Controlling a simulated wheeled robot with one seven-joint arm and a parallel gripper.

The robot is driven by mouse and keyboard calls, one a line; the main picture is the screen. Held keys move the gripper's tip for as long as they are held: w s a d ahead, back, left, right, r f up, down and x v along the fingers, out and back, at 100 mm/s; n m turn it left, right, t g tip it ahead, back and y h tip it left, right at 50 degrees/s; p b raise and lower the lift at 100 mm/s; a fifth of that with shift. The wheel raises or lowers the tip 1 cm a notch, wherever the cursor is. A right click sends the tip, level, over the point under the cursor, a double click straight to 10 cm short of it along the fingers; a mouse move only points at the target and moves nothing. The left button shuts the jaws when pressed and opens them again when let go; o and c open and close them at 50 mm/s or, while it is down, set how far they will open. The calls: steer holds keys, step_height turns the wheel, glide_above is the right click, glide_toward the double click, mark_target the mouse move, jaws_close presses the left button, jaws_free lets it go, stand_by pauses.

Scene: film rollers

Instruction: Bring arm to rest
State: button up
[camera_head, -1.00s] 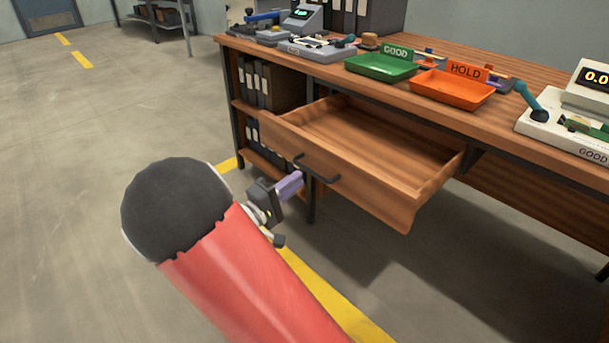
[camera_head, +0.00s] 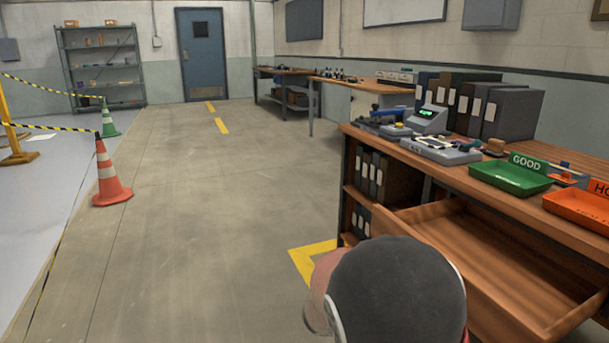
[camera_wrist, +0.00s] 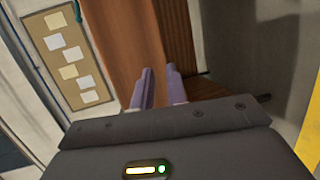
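In the wrist view my gripper (camera_wrist: 159,71) shows two purple fingers with a narrow gap between them. Nothing is held in the gap. Brown wood (camera_wrist: 140,35) shows behind the fingertips; I cannot tell how far away it is. In the head view my arm's dark rounded joint and a bit of red link fill the bottom middle, and my gripper is hidden or out of frame. The desk drawer (camera_head: 470,262) stands pulled open and looks empty, just right of my arm joint.
The wooden desk (camera_head: 440,172) carries a green GOOD tray (camera_head: 508,180), an orange tray (camera_head: 585,212), a grey device (camera_head: 440,150) and binders (camera_head: 512,113). Cones (camera_head: 110,180) and striped tape stand left. The floor (camera_head: 200,220) between is clear.

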steer(key=s+a+m+g+y, duration=0.1)
steer(key=s+m+g+y, duration=0.1)
steer(key=s+y, duration=0.8)
steer(key=s+a+r+t+y, duration=0.5)
steer(key=s+a+r+t, duration=0.1)
steer(key=a, duration=0.2)
steer(key=shift+s+a+n, duration=0.15)
steer(key=shift+a+n, duration=0.15)
